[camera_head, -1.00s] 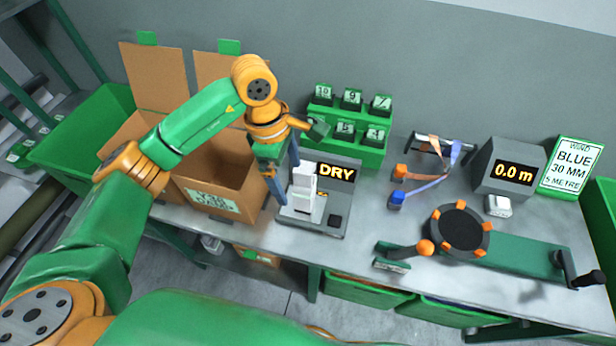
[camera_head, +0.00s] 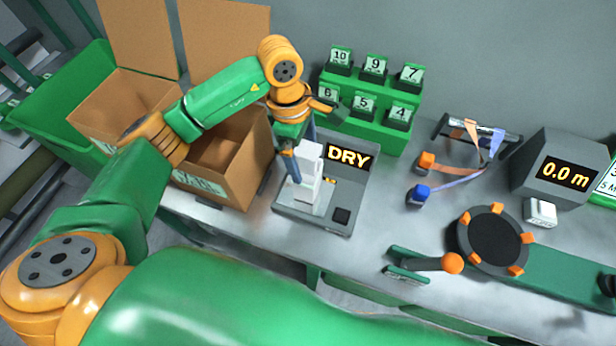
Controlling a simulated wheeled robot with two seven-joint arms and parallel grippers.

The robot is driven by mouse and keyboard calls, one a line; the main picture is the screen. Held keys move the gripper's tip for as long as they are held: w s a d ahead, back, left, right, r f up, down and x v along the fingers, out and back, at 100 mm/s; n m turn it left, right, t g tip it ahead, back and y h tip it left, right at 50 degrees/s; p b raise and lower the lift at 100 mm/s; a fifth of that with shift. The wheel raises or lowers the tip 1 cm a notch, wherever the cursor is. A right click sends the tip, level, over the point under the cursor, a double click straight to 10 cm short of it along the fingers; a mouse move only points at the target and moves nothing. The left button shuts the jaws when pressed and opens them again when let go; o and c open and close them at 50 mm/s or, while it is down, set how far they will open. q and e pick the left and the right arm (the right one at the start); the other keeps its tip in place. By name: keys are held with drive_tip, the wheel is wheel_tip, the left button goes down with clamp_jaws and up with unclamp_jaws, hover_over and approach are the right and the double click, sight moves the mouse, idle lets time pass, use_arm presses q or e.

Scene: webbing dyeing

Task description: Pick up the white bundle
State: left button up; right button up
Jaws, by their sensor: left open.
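The white bundle (camera_head: 307,188) stands upright on the grey device with the lit DRY sign (camera_head: 340,214), in the middle of the picture. My left gripper (camera_head: 301,164) is open, with its blue-grey fingers pointing down at the bundle's top. One finger is at the bundle's left side and the other is behind its top. The fingers partly cover the bundle, and I cannot tell whether they touch it. My right gripper is not in view.
Open cardboard boxes (camera_head: 240,178) stand just left of the device. A green rack of numbered cards (camera_head: 365,124) is behind it. To the right are a clip stand (camera_head: 480,135), a 0.0 m display (camera_head: 562,172) and a round orange-tabbed winder (camera_head: 490,240). Bare table lies between.

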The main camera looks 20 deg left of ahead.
use_arm(q)
drive_tip(key=f, duration=0.1)
drive_tip(key=f+p, duration=0.1)
drive_tip(key=f, duration=0.1)
drive_tip(key=f+p, duration=0.1)
drive_tip(key=shift+d+f, duration=0.2)
drive_tip(key=shift+d, duration=0.1)
drive_tip(key=shift+w+f, duration=0.1)
drive_tip(key=shift+f, duration=0.45)
drive_tip(key=c, duration=1.3)
drive_tip(key=shift+r, duration=0.1)
drive_tip(key=shift+c, duration=0.2)
